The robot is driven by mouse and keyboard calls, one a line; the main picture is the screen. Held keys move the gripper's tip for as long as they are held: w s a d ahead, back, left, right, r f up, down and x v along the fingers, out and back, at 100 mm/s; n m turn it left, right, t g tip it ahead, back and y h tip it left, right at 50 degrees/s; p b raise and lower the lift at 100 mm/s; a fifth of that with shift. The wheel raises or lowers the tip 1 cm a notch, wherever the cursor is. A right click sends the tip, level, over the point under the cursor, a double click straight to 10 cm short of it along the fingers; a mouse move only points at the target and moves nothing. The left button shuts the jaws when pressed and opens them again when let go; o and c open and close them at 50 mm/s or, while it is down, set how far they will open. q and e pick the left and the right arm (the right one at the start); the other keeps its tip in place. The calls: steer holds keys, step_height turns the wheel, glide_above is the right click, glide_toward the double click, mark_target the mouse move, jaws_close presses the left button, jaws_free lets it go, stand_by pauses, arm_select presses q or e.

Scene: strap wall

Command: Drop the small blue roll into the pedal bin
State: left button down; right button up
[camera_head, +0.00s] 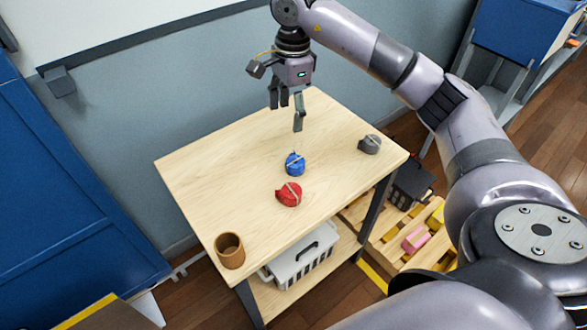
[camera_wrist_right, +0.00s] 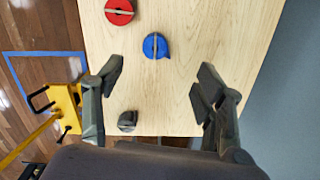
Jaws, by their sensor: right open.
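The small blue roll (camera_head: 294,164) lies on the wooden table, and it also shows in the right wrist view (camera_wrist_right: 155,46). It has a light strap across it. My right gripper (camera_head: 287,112) is open and empty above the table, fingers pointing down. In the head view it is behind and above the blue roll, apart from it. In the right wrist view the blue roll lies beyond the open fingertips (camera_wrist_right: 160,75). I cannot make out a pedal bin in either view. My left gripper is not in view.
The table (camera_head: 215,160) also holds a red roll (camera_head: 288,194), a grey roll (camera_head: 370,144) and a brown cup (camera_head: 229,252) at its front corner. A white basket (camera_head: 300,258) stands on the lower shelf. The table's left part is clear. A wall (camera_head: 130,120) rises behind.

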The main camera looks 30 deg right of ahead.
steer(key=d, duration=0.1)
steer(key=p, duration=0.2)
glide_above(295, 161)
steer(key=shift+h, duration=0.4)
step_height(295, 161, down, 12)
steer(key=shift+a+f, duration=0.1)
steer(key=shift+f+p, duration=0.45)
steer(key=shift+f, duration=2.2)
steer(key=shift+c, duration=0.5)
steer(key=c, duration=1.1)
steer(key=shift+r, duration=0.1)
